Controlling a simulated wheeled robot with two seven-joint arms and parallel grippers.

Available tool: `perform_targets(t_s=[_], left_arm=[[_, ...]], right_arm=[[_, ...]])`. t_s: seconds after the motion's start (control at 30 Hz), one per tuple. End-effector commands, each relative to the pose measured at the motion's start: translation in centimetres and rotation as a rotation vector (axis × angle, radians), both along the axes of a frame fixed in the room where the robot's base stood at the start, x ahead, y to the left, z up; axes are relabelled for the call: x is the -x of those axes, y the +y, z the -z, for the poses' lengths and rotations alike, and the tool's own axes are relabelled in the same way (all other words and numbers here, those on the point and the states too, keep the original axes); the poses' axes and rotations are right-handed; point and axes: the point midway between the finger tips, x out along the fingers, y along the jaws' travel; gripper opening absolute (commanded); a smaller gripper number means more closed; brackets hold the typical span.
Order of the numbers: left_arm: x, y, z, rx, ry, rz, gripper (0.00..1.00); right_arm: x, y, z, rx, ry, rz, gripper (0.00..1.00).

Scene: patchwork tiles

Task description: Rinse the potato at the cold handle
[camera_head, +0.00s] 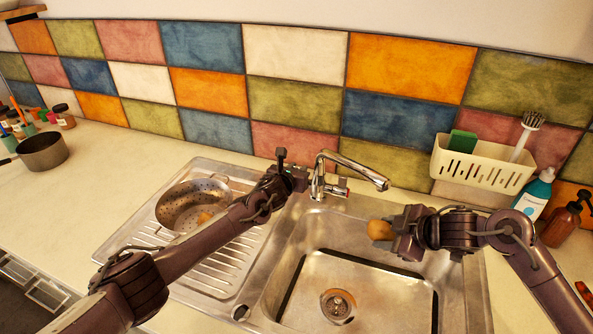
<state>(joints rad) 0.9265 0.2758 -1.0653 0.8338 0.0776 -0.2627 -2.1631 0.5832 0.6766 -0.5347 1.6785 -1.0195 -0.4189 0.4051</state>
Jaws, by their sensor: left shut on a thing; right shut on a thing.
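The chrome tap (330,165) stands behind the sink, its spout reaching out to the right. My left gripper (291,172) is shut at the left side of the tap, on what looks like the left handle, which it mostly hides. The right handle (341,187) has a red mark and is free. My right gripper (394,232) is shut on the brown potato (379,230) and holds it above the sink basin (350,275), just below the spout's tip. I cannot make out a water stream.
A metal colander (180,212) with something orange-brown inside stands on the drainboard (205,262). A cream caddy (483,165), a blue-white bottle (535,193) and a brown bottle (562,222) stand at the right. A pot (42,152) sits far left. The left counter is mostly clear.

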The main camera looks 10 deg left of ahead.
Motion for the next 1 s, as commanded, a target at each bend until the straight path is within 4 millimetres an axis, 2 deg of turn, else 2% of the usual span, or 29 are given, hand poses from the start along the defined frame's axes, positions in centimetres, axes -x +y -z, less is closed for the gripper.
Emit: perform_targets(t_s=[0.17, 0.2, 0.37, 0.77, 1.0], left_arm=[[0.0, 0.0, -0.1, 0.0, -0.002, 0.0, 0.01], [0.0, 0.0, -0.1, 0.0, -0.002, 0.0, 0.26], [0.0, 0.0, -0.1, 0.0, -0.002, 0.0, 0.45], [0.4, 0.2, -0.2, 0.0, -0.003, -0.001, 0.45], [2.8, 0.7, -0.8, -0.001, -0.002, 0.001, 0.45]], right_arm=[[0.0, 0.0, -0.1, -0.001, -0.001, 0.0, 0.21], [0.0, 0.0, -0.1, -0.001, -0.001, 0.0, 0.21], [0.0, 0.0, -0.1, -0.001, -0.001, 0.0, 0.21], [0.0, 0.0, 0.0, -0.001, -0.001, 0.0, 0.21], [0.0, 0.0, -0.1, -0.001, -0.001, 0.0, 0.21]])
